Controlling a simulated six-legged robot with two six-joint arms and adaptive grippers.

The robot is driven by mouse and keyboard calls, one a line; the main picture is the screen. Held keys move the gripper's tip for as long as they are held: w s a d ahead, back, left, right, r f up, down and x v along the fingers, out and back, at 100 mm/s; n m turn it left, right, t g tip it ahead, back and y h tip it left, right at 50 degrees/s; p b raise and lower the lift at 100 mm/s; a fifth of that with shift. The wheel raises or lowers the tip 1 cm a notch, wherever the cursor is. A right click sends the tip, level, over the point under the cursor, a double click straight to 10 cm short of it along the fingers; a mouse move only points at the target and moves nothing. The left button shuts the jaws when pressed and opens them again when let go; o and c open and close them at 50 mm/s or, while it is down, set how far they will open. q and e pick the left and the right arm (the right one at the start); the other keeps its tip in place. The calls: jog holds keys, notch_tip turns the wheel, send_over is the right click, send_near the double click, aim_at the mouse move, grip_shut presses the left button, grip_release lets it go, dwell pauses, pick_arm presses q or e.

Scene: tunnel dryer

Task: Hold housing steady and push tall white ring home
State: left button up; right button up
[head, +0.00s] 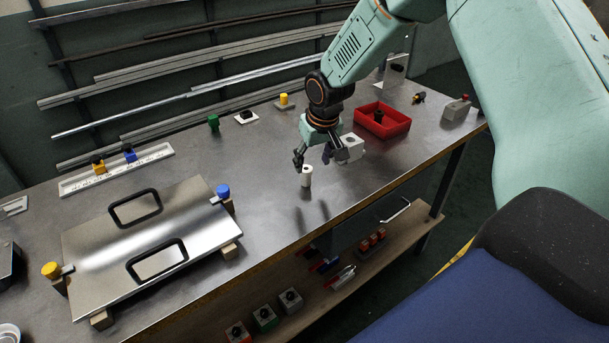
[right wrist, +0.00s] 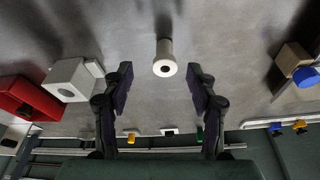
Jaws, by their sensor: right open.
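The tall white ring (head: 306,177), a white cylinder with a dark hole in its top, stands upright on the metal bench. In the right wrist view the ring (right wrist: 165,62) shows between and beyond my fingertips, with no finger seen touching it. My right gripper (head: 312,158) is open and empty, just above the ring. My left gripper is not in view.
A red tray (head: 382,121) with a dark part stands behind the housing. A metal cover plate (head: 150,244) with two black handles lies at the left. Several small coloured parts stand along the back.

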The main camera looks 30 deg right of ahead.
aim_at(306, 168)
jog(key=w+f, duration=0.1)
jog(key=f, duration=0.2)
jog(key=w+f, duration=0.1)
jog(key=shift+w+a+f, duration=0.15)
jog(key=shift+w+f, duration=0.1)
jog(key=shift+w, duration=0.05)
jog(key=shift+w+f, duration=0.1)
jog(key=shift+f, duration=0.25)
jog(key=shift+s+r, duration=0.25)
jog(key=shift+s, duration=0.1)
jog(key=shift+w+a+f, duration=0.15)
jog(key=shift+w, duration=0.05)
jog(key=shift+c, duration=1)
jog(key=shift+w+f, duration=0.2)
jog(key=c, duration=0.3)
jog(key=shift+s+r, duration=0.3)
jog(key=shift+s, duration=0.05)
jog(key=c, duration=0.6)
jog(key=shift+w+f, duration=0.2)
jog(key=shift+w, duration=0.1)
grip_shut()
notch_tip(306, 168, up, 10)
jog(key=shift+f, duration=0.25)
jog(key=shift+s+r, duration=0.2)
jog(key=shift+r, duration=0.2)
